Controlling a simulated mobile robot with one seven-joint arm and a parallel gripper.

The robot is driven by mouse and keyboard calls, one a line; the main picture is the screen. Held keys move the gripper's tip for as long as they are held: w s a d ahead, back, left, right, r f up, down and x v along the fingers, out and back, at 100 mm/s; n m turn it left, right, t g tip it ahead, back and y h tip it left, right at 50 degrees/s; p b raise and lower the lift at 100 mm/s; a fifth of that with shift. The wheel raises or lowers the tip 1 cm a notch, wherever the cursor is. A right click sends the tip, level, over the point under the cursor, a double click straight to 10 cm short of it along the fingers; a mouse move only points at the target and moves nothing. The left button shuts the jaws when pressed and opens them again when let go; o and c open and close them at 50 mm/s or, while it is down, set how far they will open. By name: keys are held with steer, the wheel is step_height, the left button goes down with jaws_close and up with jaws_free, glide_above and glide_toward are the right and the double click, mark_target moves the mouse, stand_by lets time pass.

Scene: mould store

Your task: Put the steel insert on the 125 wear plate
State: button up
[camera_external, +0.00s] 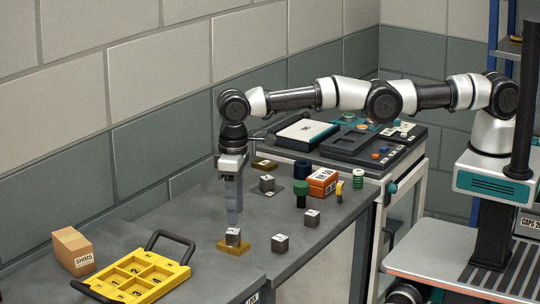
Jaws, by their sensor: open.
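My gripper (233,222) points straight down at a small steel block (233,239) with a pale label on top. Its jaws are open, with the fingertips at or just above the block; I cannot tell if they touch it. This block sits on a flat brass-coloured plate (228,249). Similar steel blocks stand on the bench to the right, one (281,244) near the front and one (312,220) farther back. Another block (267,185) rests on a grey plate (270,194). A second brass-coloured plate (264,164) lies farther back. No 125 marking is readable on any plate.
A yellow divided tray (172,276) with black handles and a SHIMS box (73,250) are at left. An orange box (323,182), a green knob-shaped item (301,192) and small cylinders stand at the back right. Bare bench (195,225) lies left of my gripper.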

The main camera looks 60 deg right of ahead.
step_height(320, 180, up, 2)
steer(key=shift+r+p, duration=0.25)
steer(key=shift+p, duration=0.4)
